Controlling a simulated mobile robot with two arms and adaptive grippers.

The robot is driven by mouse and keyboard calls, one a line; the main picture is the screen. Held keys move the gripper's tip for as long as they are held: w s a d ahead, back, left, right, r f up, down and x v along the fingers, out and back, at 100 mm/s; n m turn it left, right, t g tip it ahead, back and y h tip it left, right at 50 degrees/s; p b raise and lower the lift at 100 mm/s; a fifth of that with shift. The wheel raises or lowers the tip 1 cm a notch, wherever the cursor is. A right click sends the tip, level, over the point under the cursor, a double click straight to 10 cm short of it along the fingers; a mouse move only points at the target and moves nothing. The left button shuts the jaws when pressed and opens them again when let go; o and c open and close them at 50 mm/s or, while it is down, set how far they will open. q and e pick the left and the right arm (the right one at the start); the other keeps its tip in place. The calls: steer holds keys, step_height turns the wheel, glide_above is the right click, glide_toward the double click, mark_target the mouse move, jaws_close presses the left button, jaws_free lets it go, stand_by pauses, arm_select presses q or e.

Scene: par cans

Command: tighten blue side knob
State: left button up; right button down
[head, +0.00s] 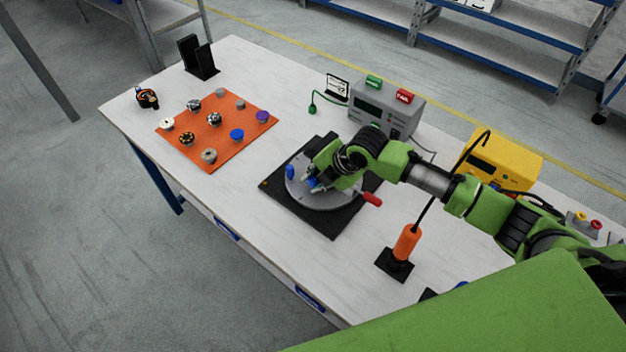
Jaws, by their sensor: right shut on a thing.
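A round grey fixture (318,203) sits on a black base plate (334,223) in the middle of the table. One blue knob (290,172) stands at the fixture's left side, clear of the gripper. A second blue piece, which looks like a blue side knob (313,184), is at my right gripper (314,181). The right gripper reaches in from the right, low over the fixture, and is shut on that blue knob. The fingers and wrist hide much of the knob and the fixture's far side. My left gripper is not in view.
An orange mat (228,142) with several assorted knobs lies at the left. A grey tester (385,110) stands behind the fixture and a yellow box (503,162) at the right. An orange-handled tool (407,243) stands upright in front. A red handle (372,199) sticks out beside the fixture.

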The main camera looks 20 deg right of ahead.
steer(key=c, duration=1.8)
jaws_free()
